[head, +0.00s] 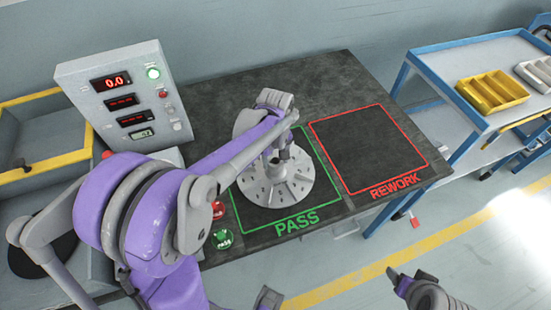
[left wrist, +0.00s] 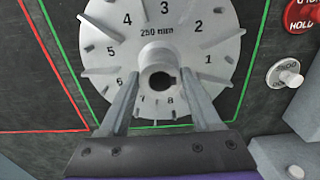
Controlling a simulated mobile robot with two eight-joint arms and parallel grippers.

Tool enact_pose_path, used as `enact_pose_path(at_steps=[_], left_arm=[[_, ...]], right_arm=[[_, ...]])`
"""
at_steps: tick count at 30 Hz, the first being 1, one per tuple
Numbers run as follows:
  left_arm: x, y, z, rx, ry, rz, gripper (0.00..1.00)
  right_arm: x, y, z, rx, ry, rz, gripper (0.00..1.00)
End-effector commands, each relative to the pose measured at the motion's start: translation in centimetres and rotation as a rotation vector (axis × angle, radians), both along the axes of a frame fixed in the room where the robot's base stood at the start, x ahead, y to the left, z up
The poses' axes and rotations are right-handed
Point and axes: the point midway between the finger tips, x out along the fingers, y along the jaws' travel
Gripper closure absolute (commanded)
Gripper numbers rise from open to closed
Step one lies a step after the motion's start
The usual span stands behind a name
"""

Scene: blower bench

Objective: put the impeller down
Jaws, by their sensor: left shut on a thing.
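The grey impeller (head: 272,188), a round finned disc with a raised hub, is inside the green-outlined PASS square (head: 240,218), level with the bench. I cannot tell whether it touches the mat. My left gripper (head: 277,154) is above it, shut on its central hub. In the left wrist view the two fingers (left wrist: 160,82) flank the hub, and the impeller (left wrist: 187,38) face shows numbers and "250 mm". The green outline runs close by its rim. Part of a gripper, apparently my right one (head: 398,280), shows at the lower right; its jaw state is unclear.
The red-outlined REWORK square (head: 365,150) is empty. A display box (head: 125,95) stands at the back left. Red and green buttons (head: 222,238) sit left of the PASS square.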

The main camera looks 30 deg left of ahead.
Motion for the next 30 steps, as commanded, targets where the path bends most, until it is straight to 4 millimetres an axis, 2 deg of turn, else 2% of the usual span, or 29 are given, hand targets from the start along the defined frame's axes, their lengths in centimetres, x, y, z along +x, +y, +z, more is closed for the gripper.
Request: enact_pose_path(at_steps=[9,10,14,23,26,30], left_arm=[[0.0,0.0,-0.3,0.000,0.000,0.000,1.00],[0.0,0.0,-0.3,0.000,0.000,0.000,0.30],[0.0,0.0,-0.2,0.000,0.000,0.000,0.07],[0.0,0.0,-0.1,0.000,0.000,0.000,0.05],[0.0,0.0,0.5,0.000,0.000,0.000,0.05],[0.0,0.0,2.8,0.000,0.000,0.001,0.05]], right_arm=[[-0.1,0.0,-0.4,0.000,0.002,0.000,0.27],[-0.1,0.0,-0.3,0.000,0.001,0.000,0.27],[-0.1,0.0,-0.2,0.000,0.001,0.000,0.27],[0.0,0.0,-0.1,0.000,0.001,0.000,0.27],[0.0,0.0,0.2,0.000,-0.001,0.000,0.27],[0.1,0.0,0.4,0.000,-0.002,0.000,0.27]])
